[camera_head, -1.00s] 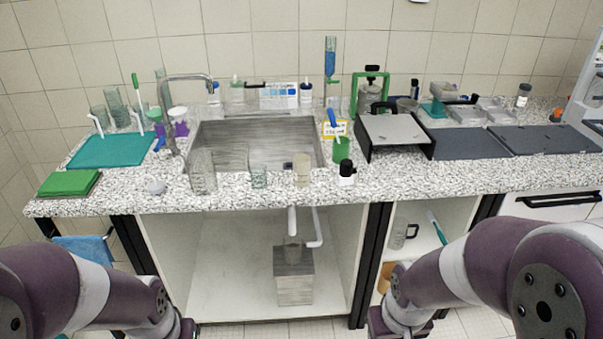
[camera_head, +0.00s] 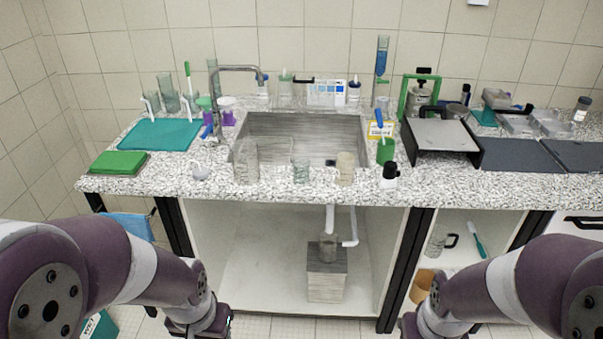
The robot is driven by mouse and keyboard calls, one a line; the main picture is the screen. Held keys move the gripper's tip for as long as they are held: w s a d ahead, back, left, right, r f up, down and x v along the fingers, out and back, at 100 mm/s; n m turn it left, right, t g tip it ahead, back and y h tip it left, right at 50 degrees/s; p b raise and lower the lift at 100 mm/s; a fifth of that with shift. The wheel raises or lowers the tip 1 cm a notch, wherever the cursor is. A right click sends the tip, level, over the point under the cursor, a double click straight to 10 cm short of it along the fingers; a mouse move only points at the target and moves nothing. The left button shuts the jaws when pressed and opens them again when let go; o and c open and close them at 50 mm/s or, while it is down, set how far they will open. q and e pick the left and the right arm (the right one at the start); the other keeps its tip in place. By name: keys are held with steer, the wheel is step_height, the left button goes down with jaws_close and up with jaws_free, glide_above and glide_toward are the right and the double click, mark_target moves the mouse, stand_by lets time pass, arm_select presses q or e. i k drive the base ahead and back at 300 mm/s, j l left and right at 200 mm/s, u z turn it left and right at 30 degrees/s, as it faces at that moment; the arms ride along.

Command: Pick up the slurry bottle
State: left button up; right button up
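No readable label marks the slurry bottle. A small white bottle with a black cap (camera_head: 389,176) stands upright near the counter's front edge, right of the sink. A beige, cloudy cylindrical vessel (camera_head: 345,168) stands to its left at the sink's front rim. I cannot tell for sure which of them is the slurry bottle. My left and right arms reach down at the bottom left and bottom right, in front of and below the counter. Their fingers are cut off by the bottom edge of the view. Nothing touches either vessel.
Clear glass vessels (camera_head: 246,162) (camera_head: 300,169) stand along the front of the sink (camera_head: 290,128). A green cup (camera_head: 385,150) is behind the capped bottle. A grey-topped device (camera_head: 440,135) is to the right. A green pad (camera_head: 119,162) lies at the left. Below the sink is an open cabinet.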

mark_target(344, 168)
steer(key=i+j+z, duration=0.15)
steer(key=i+j, duration=1.2)
steer(key=j, duration=0.15)
